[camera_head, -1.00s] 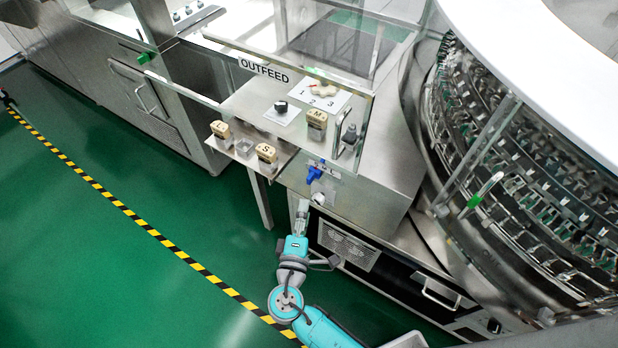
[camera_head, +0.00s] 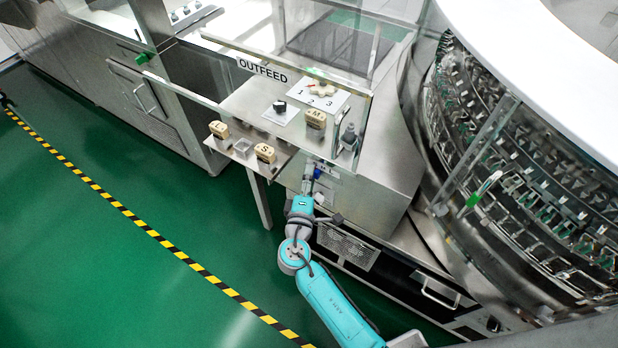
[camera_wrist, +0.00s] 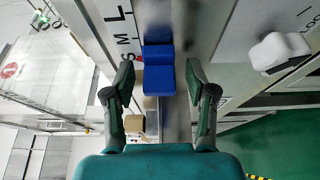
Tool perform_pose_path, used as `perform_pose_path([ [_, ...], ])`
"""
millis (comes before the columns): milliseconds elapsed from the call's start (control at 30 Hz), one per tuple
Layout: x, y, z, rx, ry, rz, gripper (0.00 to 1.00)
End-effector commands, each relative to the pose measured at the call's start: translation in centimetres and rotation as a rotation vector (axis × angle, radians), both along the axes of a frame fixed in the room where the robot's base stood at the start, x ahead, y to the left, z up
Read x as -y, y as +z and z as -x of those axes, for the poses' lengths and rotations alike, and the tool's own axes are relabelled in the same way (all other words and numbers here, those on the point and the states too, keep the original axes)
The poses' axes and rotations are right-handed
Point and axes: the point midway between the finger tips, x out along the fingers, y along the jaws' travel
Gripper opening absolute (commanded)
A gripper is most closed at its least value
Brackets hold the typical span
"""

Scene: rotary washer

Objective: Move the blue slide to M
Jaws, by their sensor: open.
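The blue slide (camera_wrist: 158,72) is a blue block on a metal panel, with the letters S, M and L printed to its left in the wrist view. A small red mark shows by its left side, near the lower letters; I cannot tell exactly which letter it lines up with. My gripper (camera_wrist: 160,76) is open, with one finger on each side of the slide and a gap to each. In the head view, a bit of the slide (camera_head: 317,173) shows beside my gripper (camera_head: 307,181), below the outfeed table.
A white knob (camera_wrist: 279,51) sits right of the slide in the wrist view. Green floor lies open to the left.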

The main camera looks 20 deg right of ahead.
Motion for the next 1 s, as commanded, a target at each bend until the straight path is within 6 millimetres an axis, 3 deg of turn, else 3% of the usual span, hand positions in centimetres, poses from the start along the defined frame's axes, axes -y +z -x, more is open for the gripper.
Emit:
perform_pose_path([
  [200, 0.0, 0.0, 0.0, 0.000, 0.000, 0.000, 0.56],
  [267, 0.0, 0.0, 0.0, 0.000, 0.000, 0.000, 0.44],
  [433, 0.0, 0.0, 0.0, 0.000, 0.000, 0.000, 0.01],
  [667, 0.1, 0.0, 0.1, 0.000, 0.000, 0.000, 0.00],
  [1000, 1.5, 0.0, 2.1, 0.000, 0.000, 0.000, 0.00],
])
